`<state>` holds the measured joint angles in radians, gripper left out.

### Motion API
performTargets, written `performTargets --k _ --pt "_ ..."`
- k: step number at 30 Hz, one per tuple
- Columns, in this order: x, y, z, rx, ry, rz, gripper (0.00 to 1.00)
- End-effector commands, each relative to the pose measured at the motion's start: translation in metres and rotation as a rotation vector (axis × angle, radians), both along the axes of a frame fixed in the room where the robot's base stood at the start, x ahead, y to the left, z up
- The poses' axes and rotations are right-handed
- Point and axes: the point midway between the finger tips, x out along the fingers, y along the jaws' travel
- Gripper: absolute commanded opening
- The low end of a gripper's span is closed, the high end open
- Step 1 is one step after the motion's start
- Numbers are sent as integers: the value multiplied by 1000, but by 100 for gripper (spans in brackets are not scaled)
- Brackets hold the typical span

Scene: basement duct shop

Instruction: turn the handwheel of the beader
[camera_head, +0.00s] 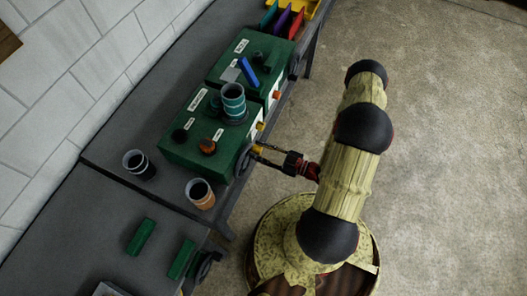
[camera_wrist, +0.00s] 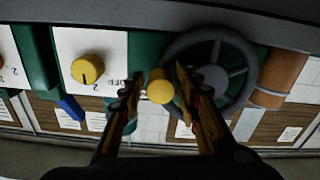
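A dark grey spoked handwheel (camera_wrist: 243,70) is on the front of a green machine (camera_head: 180,150), with a yellow round knob (camera_wrist: 160,88) at the wheel's left side. In the head view, the handwheel (camera_head: 243,161) shows edge-on and partly hidden at the machine's near end. My gripper (camera_wrist: 158,76) is open, its two fingers on either side of the yellow knob with gaps visible. In the head view my gripper (camera_head: 259,151) is at the machine's front beside the wheel. The machine's labels are too small to read, so I cannot confirm it is the beader.
A yellow dial (camera_wrist: 88,70) on a white panel is left of my fingers. Another green machine (camera_head: 250,60) stands behind on the grey bench (camera_head: 120,120). The floor at right is clear.

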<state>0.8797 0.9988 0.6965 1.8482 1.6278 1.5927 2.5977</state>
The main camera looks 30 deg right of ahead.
Motion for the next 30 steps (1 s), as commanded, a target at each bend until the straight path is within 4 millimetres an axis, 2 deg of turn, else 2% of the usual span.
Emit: performTargets --k 5,24,30 --pt "-8 -7 1 1 -1 -3 33" --pt "-80 -59 0 -2 1 -4 33" --pt "-93 -69 0 0 1 -2 33"
